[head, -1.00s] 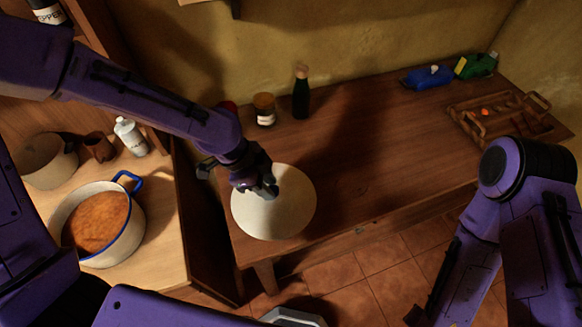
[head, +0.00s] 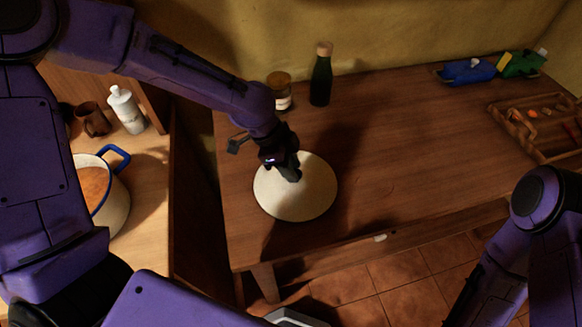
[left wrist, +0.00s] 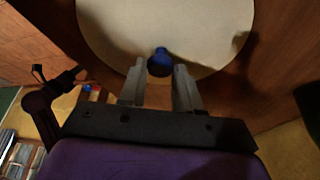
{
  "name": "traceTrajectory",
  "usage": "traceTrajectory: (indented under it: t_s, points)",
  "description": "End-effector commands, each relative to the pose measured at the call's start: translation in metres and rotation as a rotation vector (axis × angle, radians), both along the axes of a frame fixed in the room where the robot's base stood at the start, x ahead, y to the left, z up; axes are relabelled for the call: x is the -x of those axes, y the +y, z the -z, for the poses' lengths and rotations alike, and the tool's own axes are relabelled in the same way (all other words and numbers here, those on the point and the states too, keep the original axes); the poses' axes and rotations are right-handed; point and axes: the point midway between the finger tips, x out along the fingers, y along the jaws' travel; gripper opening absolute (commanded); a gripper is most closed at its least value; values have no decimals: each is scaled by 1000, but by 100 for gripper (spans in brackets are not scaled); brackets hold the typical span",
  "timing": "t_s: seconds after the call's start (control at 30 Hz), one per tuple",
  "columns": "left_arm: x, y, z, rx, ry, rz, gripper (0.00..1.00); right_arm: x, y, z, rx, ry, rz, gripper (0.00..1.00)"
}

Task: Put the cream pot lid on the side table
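The cream pot lid (head: 312,203) is a round pale disc over the left front part of the wooden side table (head: 400,150). It looks flat on the tabletop. The two fingers (left wrist: 160,77) are apart, with gaps visible beside the knob, so the gripper is open. My right arm comes in at the lower right, but its gripper is out of view.
A dark green bottle (head: 321,82) and a jar (head: 280,93) stand at the table's back. Blue (head: 465,72) and green (head: 521,64) packs and a wooden tray (head: 513,122) are at the right. A pot (head: 116,207) stands on the left counter (head: 150,190).

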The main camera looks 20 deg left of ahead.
Motion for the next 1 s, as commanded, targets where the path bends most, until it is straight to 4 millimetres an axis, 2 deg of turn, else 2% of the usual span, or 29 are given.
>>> traceTrajectory:
  t_s: [0.03,0.07,0.33,0.43,0.57,0.8,1.0]
  points:
    - [0,0,0,-1,1,0,48,0,0,0,0,0,0,47]
    - [0,0,0,-1,1,0,58,0,0,0,0,0,0,47]
    - [0,0,0,-1,1,1,58,0,0,0,0,0,0,47]
    - [0,2,-7,0,-2,1,58,0,0,0,0,0,0,47]
    - [2,12,-33,2,-5,0,58,0,0,-1,0,0,0,47]
    - [7,35,-88,2,-4,0,58,0,0,-3,0,0,0,47]
    - [9,44,-110,2,-1,1,58,0,0,-3,0,0,0,47]
